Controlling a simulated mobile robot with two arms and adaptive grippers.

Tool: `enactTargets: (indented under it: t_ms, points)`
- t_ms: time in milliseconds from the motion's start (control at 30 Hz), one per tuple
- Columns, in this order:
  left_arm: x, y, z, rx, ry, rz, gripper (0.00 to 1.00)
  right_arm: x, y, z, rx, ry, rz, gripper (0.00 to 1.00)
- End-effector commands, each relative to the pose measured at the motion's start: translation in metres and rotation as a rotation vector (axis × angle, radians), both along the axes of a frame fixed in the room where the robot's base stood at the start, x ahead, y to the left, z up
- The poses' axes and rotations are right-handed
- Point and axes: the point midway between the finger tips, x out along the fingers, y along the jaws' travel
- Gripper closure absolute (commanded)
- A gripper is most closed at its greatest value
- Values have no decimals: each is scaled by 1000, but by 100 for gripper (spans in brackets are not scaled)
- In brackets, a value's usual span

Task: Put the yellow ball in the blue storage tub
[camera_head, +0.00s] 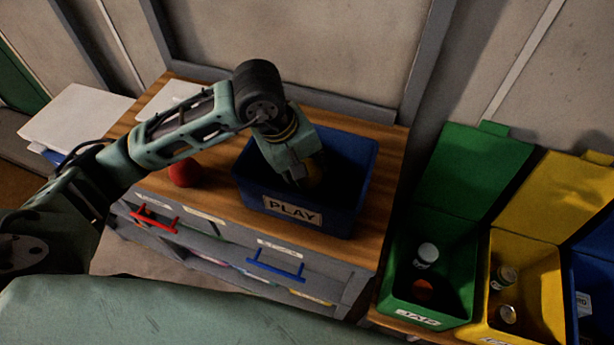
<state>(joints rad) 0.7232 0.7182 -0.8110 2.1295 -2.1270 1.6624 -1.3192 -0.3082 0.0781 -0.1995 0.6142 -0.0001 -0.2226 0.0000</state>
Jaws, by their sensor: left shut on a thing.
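The blue storage tub (350,200) stands on the wooden top of a drawer unit, with a "PLAY" label on its front. My left gripper (304,178) reaches down into the tub from above. Whether the ball touches the tub's floor is hidden. My right gripper is not in view.
A red ball (184,173) sits on the wooden top (222,205) left of the tub. An open green bin (462,240) and an open yellow bin (540,265) stand at the right, holding jars and cans. The drawers below have red and blue handles.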

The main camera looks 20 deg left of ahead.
Motion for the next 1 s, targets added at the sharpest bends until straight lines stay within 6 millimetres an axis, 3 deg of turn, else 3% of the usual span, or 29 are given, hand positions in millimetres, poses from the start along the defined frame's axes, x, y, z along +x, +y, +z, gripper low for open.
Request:
enactTargets:
  t_ms: [233, 667, 700, 767, 1000]
  points:
    - [-1, 0, -32, 0, 4, -1, 84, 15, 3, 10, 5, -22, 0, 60]
    - [0, 0, -39, 1, 0, -1, 84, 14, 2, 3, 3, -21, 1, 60]
    - [-1, 0, -38, 2, 1, -1, 55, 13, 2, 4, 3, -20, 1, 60]
    - [-1, 0, -37, 1, 2, -1, 50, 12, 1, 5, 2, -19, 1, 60]
    - [-1, 0, -37, 1, 2, -1, 50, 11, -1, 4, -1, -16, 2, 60]
